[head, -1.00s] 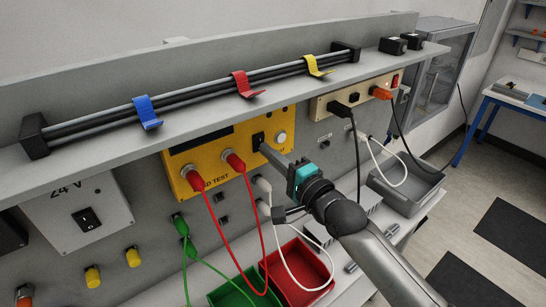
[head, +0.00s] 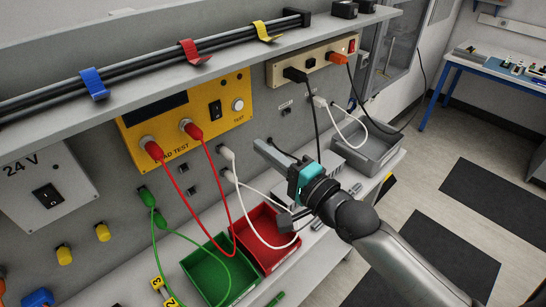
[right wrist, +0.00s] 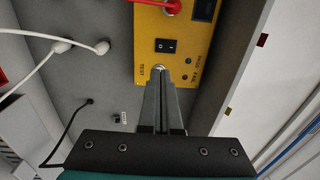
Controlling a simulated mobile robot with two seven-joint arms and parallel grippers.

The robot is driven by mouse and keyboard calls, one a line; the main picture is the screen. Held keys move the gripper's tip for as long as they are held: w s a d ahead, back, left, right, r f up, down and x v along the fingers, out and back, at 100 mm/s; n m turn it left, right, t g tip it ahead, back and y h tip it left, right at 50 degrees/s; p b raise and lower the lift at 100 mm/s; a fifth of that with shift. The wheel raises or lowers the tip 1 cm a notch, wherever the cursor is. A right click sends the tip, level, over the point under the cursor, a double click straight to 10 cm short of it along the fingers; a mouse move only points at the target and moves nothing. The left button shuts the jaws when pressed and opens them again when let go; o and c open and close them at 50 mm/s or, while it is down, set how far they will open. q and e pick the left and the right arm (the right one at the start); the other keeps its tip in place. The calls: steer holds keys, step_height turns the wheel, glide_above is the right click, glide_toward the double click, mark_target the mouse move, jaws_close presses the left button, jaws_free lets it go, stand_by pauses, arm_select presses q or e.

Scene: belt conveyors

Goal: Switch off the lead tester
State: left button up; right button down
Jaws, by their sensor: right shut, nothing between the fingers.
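The lead tester is a yellow panel (head: 172,146) on the grey wall. It carries a black rocker switch (head: 215,109), a round pale TEST button (head: 238,104) and a dark display (head: 150,112). Two red plugs (head: 190,131) sit in its sockets. In the right wrist view the rocker switch (right wrist: 166,46) shows clearly, but I cannot tell which side is pressed. My right gripper (head: 259,143) is shut and empty, below and right of the switch, apart from the panel in the head view. Its fingers (right wrist: 160,75) partly cover the TEST button in the wrist view. My left gripper is not in view.
A shelf with a cable rail and coloured hooks (head: 193,53) overhangs the panel. Red leads hang from the tester, and white leads (head: 228,155) hang beside my gripper. A green bin (head: 190,268), a red bin (head: 285,257) and a grey tray (head: 385,157) stand below. A power strip (head: 290,66) is to the right.

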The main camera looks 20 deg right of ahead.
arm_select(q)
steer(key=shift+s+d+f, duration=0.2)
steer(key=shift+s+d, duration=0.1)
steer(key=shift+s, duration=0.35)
arm_select(e)
steer(key=shift+v, duration=0.85)
steer(key=shift+f, duration=0.1)
